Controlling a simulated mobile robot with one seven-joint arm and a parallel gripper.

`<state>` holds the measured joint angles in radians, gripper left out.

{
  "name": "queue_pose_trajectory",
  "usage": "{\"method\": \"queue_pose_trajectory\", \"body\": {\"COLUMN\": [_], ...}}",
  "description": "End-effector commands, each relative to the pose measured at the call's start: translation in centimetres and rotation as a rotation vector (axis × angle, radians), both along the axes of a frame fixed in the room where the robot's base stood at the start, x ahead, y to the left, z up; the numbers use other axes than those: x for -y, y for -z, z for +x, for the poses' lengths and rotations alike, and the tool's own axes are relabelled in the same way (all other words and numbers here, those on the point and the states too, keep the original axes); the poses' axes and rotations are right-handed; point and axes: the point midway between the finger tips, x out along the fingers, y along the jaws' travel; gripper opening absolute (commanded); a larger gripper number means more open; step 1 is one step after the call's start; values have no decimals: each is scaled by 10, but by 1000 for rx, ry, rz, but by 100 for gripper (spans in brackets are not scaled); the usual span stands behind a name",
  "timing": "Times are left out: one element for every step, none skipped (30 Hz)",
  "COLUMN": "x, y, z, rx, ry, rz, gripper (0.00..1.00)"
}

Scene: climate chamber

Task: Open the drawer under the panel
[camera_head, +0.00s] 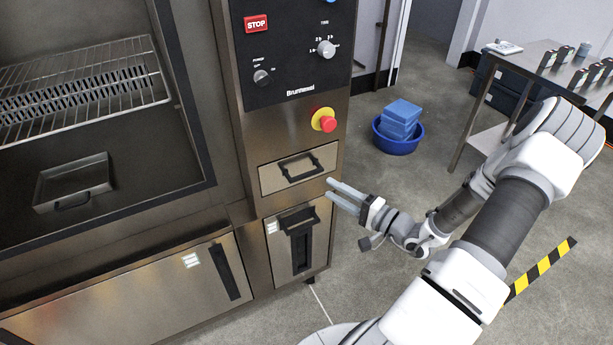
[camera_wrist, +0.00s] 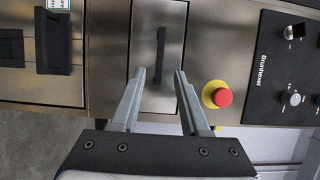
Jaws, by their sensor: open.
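The drawer (camera_head: 270,182) is a small steel front with a black bar handle (camera_head: 300,167), set below the dark control panel (camera_head: 290,50). It looks shut, flush with the cabinet. In the wrist view the drawer front (camera_wrist: 146,25) appears turned sideways, with its handle (camera_wrist: 161,55) ahead of the fingers. My gripper (camera_head: 337,192) is open and empty, just right of the drawer and apart from the handle. Its two fingers also show in the wrist view (camera_wrist: 158,82), spread on either side of the line to the handle.
A red emergency button (camera_head: 327,124) on a yellow ring sits above the drawer, close to my fingers in the wrist view (camera_wrist: 222,98). Below is a compartment with a black latch (camera_head: 300,240). A blue tub (camera_head: 398,146) and a steel table (camera_head: 530,55) stand behind right.

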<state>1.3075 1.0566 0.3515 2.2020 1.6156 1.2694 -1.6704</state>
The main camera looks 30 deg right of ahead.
Motion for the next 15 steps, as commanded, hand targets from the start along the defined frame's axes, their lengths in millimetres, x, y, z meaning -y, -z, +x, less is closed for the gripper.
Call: {"method": "queue_pose_trajectory", "body": {"x": [-7, -9, -13, -16, -18, -21, -24, -25, -29, -31, -32, -34, -35, -36, -37], "y": [1, 1, 1, 1, 1, 1, 1, 1, 1, 1, 1, 1, 1, 1, 0], "z": [11, 17, 25, 31, 36, 44, 49, 54, 60, 64, 68, 73, 76, 78, 81], "rx": [1, 1, 1, 1, 0, 0, 2, 0, 0, 0, 0, 0, 0, 0, 0], "ry": [-4, -4, -5, -4, -4, -3, -4, -2, -3, -3, -2, -2, -2, -1, -1], "rz": [2, 0, 0, 2, 1, 1, 1, 1, 1, 1, 1, 0, 0, 0, 1], "gripper": [46, 46, 46, 46, 46, 46, 46, 46, 46, 46, 46, 46, 46, 46, 46]}}
